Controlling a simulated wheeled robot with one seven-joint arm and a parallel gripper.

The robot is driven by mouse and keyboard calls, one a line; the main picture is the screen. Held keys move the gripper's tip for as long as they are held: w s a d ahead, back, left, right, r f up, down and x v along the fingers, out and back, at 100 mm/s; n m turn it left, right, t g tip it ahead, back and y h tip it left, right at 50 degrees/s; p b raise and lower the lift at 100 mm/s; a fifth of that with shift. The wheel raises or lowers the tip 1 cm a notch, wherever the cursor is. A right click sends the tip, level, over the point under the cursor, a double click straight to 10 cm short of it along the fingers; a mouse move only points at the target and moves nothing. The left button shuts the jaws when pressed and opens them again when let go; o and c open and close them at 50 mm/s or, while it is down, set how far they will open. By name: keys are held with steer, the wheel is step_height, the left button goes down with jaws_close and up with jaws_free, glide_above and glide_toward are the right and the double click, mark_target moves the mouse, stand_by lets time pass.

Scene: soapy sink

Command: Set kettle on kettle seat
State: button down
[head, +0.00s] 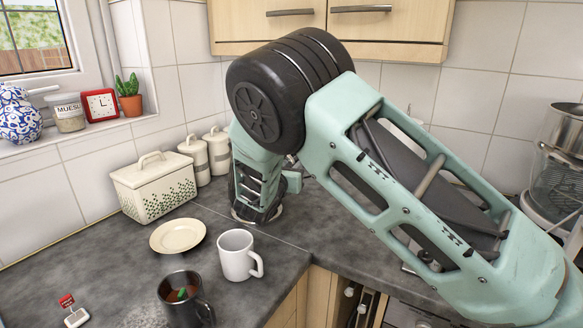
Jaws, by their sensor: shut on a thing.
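My gripper (258,196) is in the middle of the head view, pointing down over the back of the worktop, behind the white mug. Its fingertips are hidden by my own wrist. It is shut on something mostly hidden. A thin pale round rim (259,219) shows around its lower end, close to the worktop. I cannot tell whether this rim belongs to the kettle or to the kettle seat. No kettle body, handle or spout can be made out. My arm covers much of the middle and right.
A white mug (237,255), a dark mug (182,300) and a cream plate (178,235) stand in front and left. A bread bin (154,188) and canisters (216,150) line the back wall. A glass appliance (560,155) is at right. Wall cupboards (335,20) hang above.

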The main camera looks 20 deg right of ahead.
steer(key=shift+f+b, duration=0.7)
steer(key=shift+f, duration=0.25)
stand_by(0.6)
steer(key=c, duration=1.2)
jaws_free()
steer(key=shift+s+f, duration=0.1)
steer(key=shift+f, duration=0.15)
steer(key=b+v, duration=0.3)
steer(key=v, duration=1.4)
steer(key=shift+s+a+r, duration=0.1)
